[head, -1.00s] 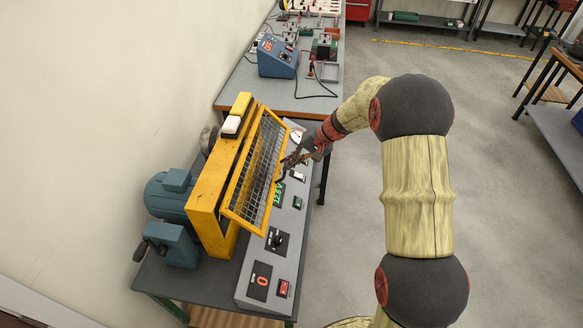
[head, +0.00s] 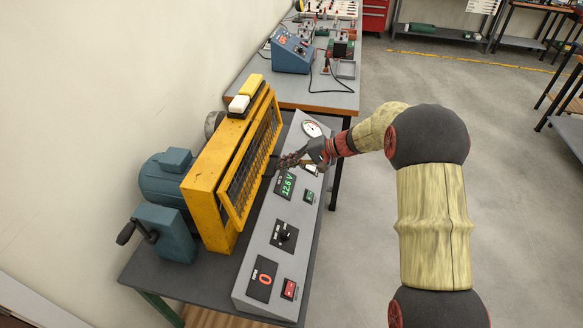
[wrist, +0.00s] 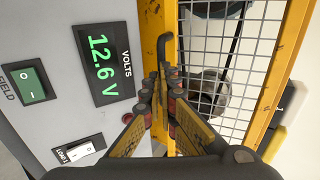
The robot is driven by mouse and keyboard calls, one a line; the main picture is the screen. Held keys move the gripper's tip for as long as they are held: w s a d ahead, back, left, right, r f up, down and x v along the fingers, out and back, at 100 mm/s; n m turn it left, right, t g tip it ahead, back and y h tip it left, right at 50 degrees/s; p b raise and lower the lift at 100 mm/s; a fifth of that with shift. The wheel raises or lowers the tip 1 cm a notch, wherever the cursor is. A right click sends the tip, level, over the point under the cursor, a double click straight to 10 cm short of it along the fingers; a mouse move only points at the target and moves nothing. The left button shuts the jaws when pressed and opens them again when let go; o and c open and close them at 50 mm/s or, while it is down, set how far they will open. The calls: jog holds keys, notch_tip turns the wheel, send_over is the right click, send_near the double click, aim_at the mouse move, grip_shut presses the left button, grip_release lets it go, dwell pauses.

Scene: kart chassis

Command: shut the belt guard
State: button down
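The belt guard is a yellow-framed wire mesh door (head: 253,150) on the front of a yellow housing (head: 205,190). It stands close to the housing, with a narrow wedge-shaped gap showing at its near end. In the wrist view the guard's mesh (wrist: 235,45) fills the right side, and its black handle (wrist: 162,48) runs down between my fingertips. My gripper (head: 282,161) is at the guard's outer side, above the control panel. In the wrist view my gripper (wrist: 160,88) has its fingers close together around the handle; the exact contact is partly hidden.
A sloped grey control panel (head: 262,232) with a green 12.6 V display (head: 287,185), switches and a gauge lies close beside the guard. A blue motor (head: 163,178) stands behind the housing. A second bench (head: 310,98) is farther back. Open floor lies to the right.

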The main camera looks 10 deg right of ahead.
jog(key=shift+b+x, duration=0.65)
jog(key=shift+x, duration=1.05)
jog(key=shift+d, duration=0.1)
jog(key=shift+s+d, duration=0.15)
jog(key=shift+d, duration=0.2)
jog(key=s+d+r+p, duration=0.25)
jog(key=s+d, duration=0.25)
jog(key=d, duration=0.6)
jog(key=s+d+f+m+g+h, duration=0.2)
jog(key=s+f, duration=0.3)
jog(key=s, duration=0.2)
jog(key=s+r+n+t+h, duration=0.1)
jog(key=s+r+n+h, duration=0.1)
jog(key=s+r, duration=0.5)
jog(key=s+a+r+n+t+h, duration=0.1)
jog(key=s+r, duration=0.6)
jog(key=s, duration=0.7)
jog(key=s+a+r+n+t+h, duration=0.1)
jog(key=s+r+n+h, duration=0.2)
jog(key=s, duration=0.7)
notch_tip(320, 180, up, 4)
jog(key=h, duration=0.2)
jog(key=shift+s+n+h, duration=0.15)
jog(key=shift+n+h, duration=0.15)
